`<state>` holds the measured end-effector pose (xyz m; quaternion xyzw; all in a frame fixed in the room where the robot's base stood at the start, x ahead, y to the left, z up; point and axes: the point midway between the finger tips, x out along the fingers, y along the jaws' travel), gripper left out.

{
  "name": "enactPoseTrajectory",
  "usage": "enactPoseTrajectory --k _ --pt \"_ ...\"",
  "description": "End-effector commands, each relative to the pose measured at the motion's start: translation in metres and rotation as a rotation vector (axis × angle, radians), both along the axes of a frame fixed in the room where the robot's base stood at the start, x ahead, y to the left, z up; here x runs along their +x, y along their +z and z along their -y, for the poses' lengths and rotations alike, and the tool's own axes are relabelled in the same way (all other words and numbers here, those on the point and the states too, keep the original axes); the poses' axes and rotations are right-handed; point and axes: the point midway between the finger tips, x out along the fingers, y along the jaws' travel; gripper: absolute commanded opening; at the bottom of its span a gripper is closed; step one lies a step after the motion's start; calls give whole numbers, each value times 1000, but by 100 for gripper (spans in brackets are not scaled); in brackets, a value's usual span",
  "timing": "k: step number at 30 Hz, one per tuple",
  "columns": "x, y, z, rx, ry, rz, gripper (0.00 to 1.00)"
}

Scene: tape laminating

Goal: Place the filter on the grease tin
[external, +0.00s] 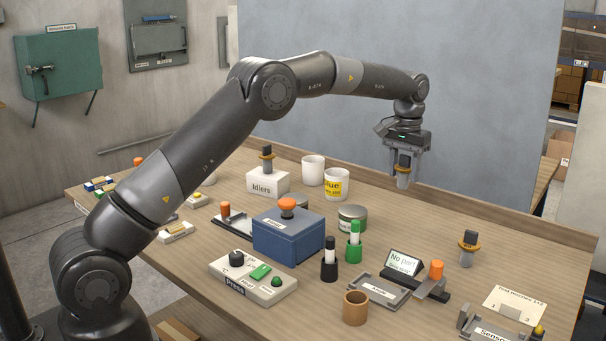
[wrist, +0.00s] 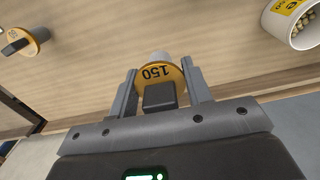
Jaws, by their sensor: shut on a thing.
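My gripper (external: 404,160) is shut on a grey cylinder with an orange disc and a black top block, which I take to be the filter (external: 403,180). In the wrist view the filter (wrist: 152,73) sits between the two fingers, its disc marked 150. It hangs upright above the back right of the table. The grease tin (external: 352,219), a round green tin with a grey lid, stands on the table below and left of my gripper. Nothing lies on its lid. The tin does not show in the wrist view.
A similar piece (external: 468,247) stands at the right, another on the Idlers box (external: 267,183). The Glue mug (external: 336,185) and a white mug (external: 313,170) stand behind the tin. A green-based marker (external: 354,245) and blue box (external: 288,238) stand near it. Table right of the tin is partly clear.

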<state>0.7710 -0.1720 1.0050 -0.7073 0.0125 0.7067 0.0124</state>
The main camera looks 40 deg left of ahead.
Motion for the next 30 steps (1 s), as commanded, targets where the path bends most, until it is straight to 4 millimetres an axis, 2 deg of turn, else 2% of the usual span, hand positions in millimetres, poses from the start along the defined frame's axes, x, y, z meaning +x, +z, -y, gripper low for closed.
enactPoseTrajectory --k 4,8,14,21,30 --pt "-9 9 7 0 0 0 22" --pt "-19 18 -4 -1 6 -1 22" --pt "-51 38 -41 -4 16 0 22" --pt "-105 56 -88 -5 27 0 22" --pt "-169 64 -127 -2 34 1 22"
